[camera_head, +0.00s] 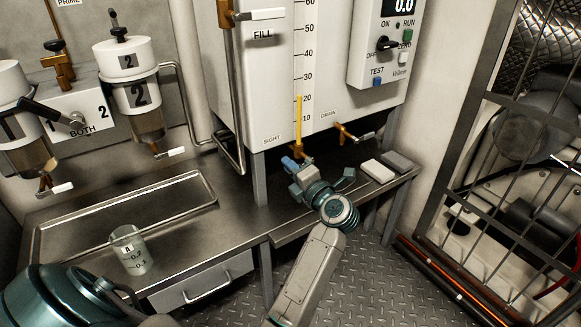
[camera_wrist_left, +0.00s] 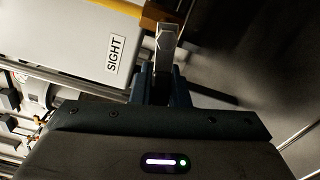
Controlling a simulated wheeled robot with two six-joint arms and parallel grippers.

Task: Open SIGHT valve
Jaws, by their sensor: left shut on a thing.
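The SIGHT valve (camera_head: 304,150) is a brass fitting under the yellow sight tube at the tank's lower edge. In the left wrist view, its brass body (camera_wrist_left: 150,14) is at the top, by the SIGHT label (camera_wrist_left: 115,54). Its pale lever (camera_wrist_left: 165,42) points down in that view, toward my gripper. My left gripper (camera_head: 293,166) is at the valve, just below the tank; it also shows in the left wrist view (camera_wrist_left: 163,75). Its fingers are shut on the lever's end. In the head view the gripper hides most of the lever. My right gripper is not in view.
The brass DRAIN valve (camera_head: 346,133) with a pale lever sits close to the right. White and grey blocks (camera_head: 378,171) lie on the bench's right end. A beaker (camera_head: 131,251) stands on the bench at left. A barred frame (camera_head: 500,170) stands at far right.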

